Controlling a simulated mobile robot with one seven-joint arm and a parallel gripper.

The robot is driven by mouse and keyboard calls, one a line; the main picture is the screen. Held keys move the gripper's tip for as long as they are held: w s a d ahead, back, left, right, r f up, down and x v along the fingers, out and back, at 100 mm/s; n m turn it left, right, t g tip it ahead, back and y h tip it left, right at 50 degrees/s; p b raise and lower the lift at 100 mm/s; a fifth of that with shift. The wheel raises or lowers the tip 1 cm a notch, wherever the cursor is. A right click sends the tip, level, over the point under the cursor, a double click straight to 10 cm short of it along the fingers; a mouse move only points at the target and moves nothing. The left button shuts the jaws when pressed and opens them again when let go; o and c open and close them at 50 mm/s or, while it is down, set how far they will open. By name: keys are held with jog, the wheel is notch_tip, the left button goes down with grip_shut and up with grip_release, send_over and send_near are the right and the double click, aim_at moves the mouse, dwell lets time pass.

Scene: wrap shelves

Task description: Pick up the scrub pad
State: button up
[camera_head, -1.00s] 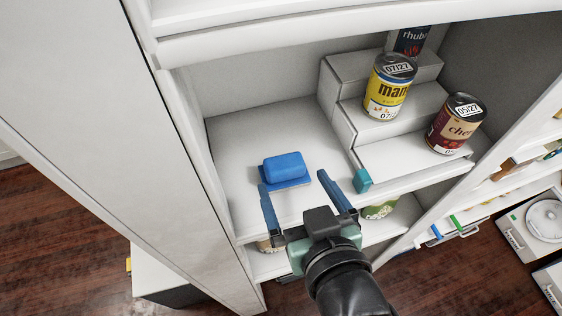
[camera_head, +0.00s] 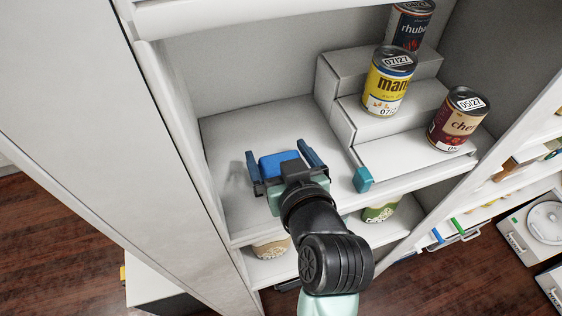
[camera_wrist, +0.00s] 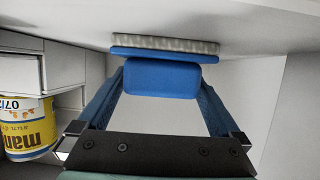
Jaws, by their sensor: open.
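The scrub pad (camera_head: 275,163) is a blue block with a wider blue base, lying on the white shelf board left of the steps. In the wrist view, which is upside down, the scrub pad (camera_wrist: 162,77) also shows its pale, bristly underside against the shelf. My gripper (camera_head: 280,158) is open, with its blue fingers on either side of the pad. In the wrist view my gripper (camera_wrist: 160,88) has one finger left and one right of the blue block, with small gaps apparent. My gripper's palm hides the near part of the pad in the head view.
White steps (camera_head: 345,128) stand right of the pad, holding a yellow can (camera_head: 388,84), a dark red can (camera_head: 458,120) and a dark can (camera_head: 410,28). The left wall (camera_head: 160,110) is close.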

jog(key=shift+w+a+f, duration=0.2)
jog(key=shift+w+f, duration=0.05)
jog(key=shift+w, duration=0.4)
jog(key=shift+c, duration=0.2)
jog(key=c, duration=1.1)
jog(key=shift+o, duration=0.2)
notch_tip(320, 180, up, 10)
jog(key=shift+b, duration=0.4)
